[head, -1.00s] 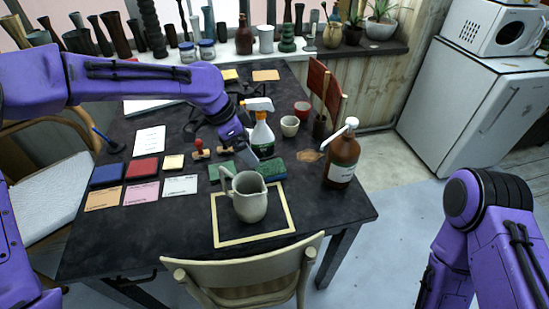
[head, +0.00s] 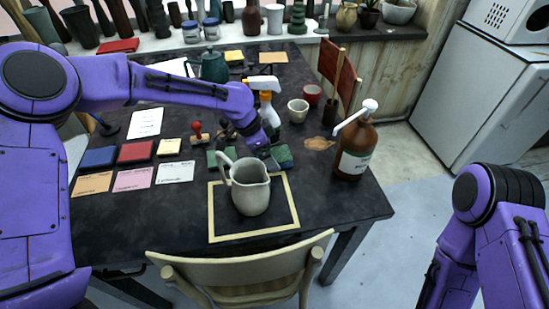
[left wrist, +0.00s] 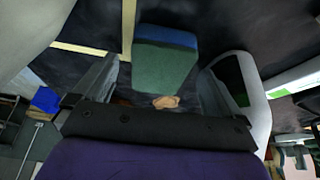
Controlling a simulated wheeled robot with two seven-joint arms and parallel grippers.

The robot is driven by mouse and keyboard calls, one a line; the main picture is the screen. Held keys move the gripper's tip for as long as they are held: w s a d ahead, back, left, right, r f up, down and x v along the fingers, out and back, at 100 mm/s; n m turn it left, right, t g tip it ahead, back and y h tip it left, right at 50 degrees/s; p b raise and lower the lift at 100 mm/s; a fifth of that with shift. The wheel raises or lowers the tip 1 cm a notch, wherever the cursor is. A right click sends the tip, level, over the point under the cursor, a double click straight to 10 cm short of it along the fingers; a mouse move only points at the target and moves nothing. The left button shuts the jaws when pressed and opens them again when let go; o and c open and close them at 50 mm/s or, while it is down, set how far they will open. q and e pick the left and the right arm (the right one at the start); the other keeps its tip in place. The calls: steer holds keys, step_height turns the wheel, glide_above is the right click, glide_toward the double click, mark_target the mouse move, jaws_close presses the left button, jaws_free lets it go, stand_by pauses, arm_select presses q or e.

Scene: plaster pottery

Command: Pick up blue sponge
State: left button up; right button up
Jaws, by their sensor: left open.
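A sponge with a green face and a blue layer (head: 284,156) lies on the dark table behind the grey pitcher, partly hidden by my left gripper. In the left wrist view this sponge (left wrist: 165,62) shows ahead, between the two finger lines, apart from the fingers. My left gripper (head: 270,158) is open, low over the table at the sponge's left side. A second green sponge (head: 217,158) lies to the left. My right arm shows at the right edge, but its gripper is out of view.
The pitcher (head: 249,188) stands inside a pale square frame (head: 289,212), close in front of the gripper. A spray bottle (head: 267,108) stands just behind it. A brown pump bottle (head: 356,150) is to the right. Stamps, colour pads and cards crowd the left. The front right table corner is clear.

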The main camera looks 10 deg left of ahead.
arm_select(q)
steer(key=shift+x, duration=0.95)
steer(key=shift+r, duration=0.1)
steer(key=c, duration=1)
steer(key=shift+c, duration=0.3)
step_height(320, 180, up, 10)
steer(key=shift+o, duration=0.4)
